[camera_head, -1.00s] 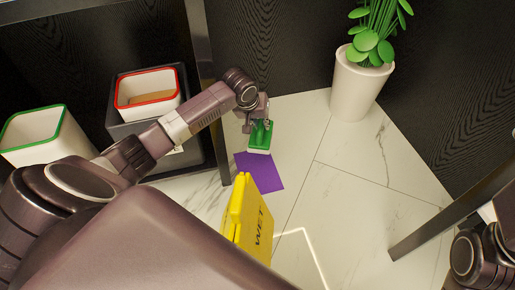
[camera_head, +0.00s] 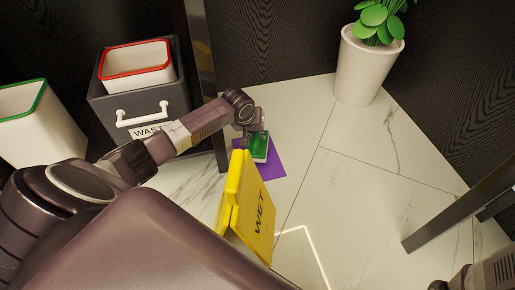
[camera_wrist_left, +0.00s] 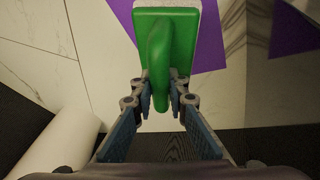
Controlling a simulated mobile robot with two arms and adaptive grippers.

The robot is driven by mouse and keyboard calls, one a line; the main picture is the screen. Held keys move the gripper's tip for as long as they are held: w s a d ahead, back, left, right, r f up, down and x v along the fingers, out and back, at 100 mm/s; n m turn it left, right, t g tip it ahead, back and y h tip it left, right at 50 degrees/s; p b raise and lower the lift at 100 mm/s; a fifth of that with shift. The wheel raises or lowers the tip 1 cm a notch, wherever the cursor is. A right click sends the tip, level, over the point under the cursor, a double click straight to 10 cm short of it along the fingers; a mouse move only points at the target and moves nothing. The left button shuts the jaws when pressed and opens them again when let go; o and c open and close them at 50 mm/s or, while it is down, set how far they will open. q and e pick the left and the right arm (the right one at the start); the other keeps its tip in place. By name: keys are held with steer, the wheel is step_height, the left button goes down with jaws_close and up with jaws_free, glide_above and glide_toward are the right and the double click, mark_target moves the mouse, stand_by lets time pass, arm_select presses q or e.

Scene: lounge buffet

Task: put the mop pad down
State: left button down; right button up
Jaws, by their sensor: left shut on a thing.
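The mop pad (camera_head: 261,148) has a green back with a raised grip and a white underside edge. My left gripper (camera_head: 254,127) is shut on its green grip. In the left wrist view the mop pad (camera_wrist_left: 180,35) sits between the fingertips (camera_wrist_left: 160,92). A purple mat (camera_head: 272,167) lies flat on the floor, and the pad overlaps its far part in the head view. The purple mat also shows behind the pad in the left wrist view (camera_wrist_left: 211,45). I cannot tell whether the pad touches it.
A yellow wet-floor sign (camera_head: 254,213) stands close in front of the mat. A grey waste bin (camera_head: 150,103) with a red-rimmed bin (camera_head: 137,64) and a green-rimmed bin (camera_head: 40,125) stand left. A potted plant (camera_head: 363,70) stands at the back.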

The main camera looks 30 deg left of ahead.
arm_select(q)
steer(key=shift+f, duration=0.7)
step_height(320, 180, down, 4)
steer(key=b, duration=0.3)
steer(key=shift+f+b, duration=0.2)
steer(key=shift+b, duration=0.2)
steer(key=shift+r, duration=0.15)
steer(key=c, duration=1.9)
jaws_free()
